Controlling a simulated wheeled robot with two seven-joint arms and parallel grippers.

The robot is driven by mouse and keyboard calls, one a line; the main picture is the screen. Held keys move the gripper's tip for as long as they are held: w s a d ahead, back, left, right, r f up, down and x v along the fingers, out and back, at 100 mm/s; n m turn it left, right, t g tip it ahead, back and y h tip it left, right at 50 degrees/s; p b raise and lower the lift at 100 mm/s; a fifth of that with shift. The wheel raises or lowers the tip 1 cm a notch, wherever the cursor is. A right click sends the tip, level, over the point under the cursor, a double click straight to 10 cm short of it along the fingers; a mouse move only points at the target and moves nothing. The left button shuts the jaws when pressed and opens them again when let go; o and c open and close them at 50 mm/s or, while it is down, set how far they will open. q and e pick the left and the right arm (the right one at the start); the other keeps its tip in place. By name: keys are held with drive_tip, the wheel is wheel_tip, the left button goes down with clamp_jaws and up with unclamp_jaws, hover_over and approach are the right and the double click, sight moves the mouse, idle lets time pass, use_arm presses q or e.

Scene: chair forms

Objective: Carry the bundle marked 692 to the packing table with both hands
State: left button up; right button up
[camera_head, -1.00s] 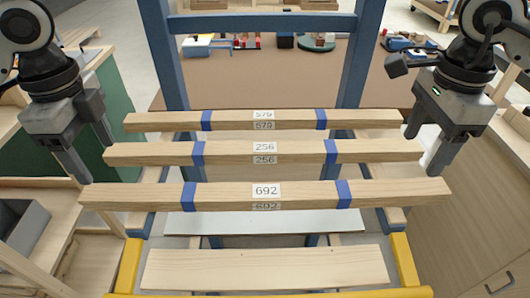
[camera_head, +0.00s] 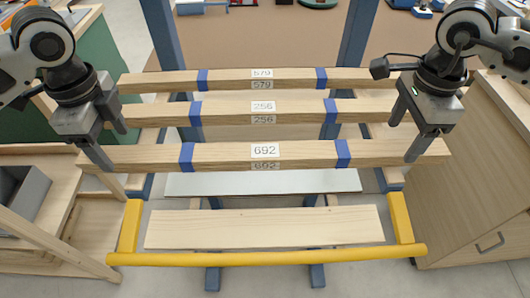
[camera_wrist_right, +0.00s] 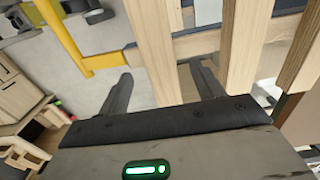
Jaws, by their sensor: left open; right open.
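The bundle marked 692 (camera_head: 220,156) is a long pale wooden beam with two blue bands and white number labels. It lies level, nearest me of three such beams on the blue rack. My left gripper (camera_head: 113,148) is open at its left end, one finger on the near side and one on the far side. My right gripper (camera_head: 402,140) is open over its right end in the same way. In the right wrist view the bundle (camera_wrist_right: 152,45) runs between the open fingers (camera_wrist_right: 163,88). I cannot tell if they touch it. The packing table is not identifiable.
Bundles 256 (camera_head: 220,112) and 579 (camera_head: 235,80) lie just behind, close to the far fingers. A yellow rail (camera_head: 265,259) and a lower board (camera_head: 265,228) are in front. Wooden cabinets stand at right (camera_head: 470,170); a shelf with a grey bin (camera_head: 22,190) stands at left.

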sight(120, 153)
use_arm(q)
drive_tip(key=shift+f, duration=2)
use_arm(e)
drive_tip(key=shift+f, duration=1.95)
use_arm(q)
clamp_jaws()
use_arm(e)
clamp_jaws()
use_arm(q)
drive_tip(key=shift+r, duration=0.1)
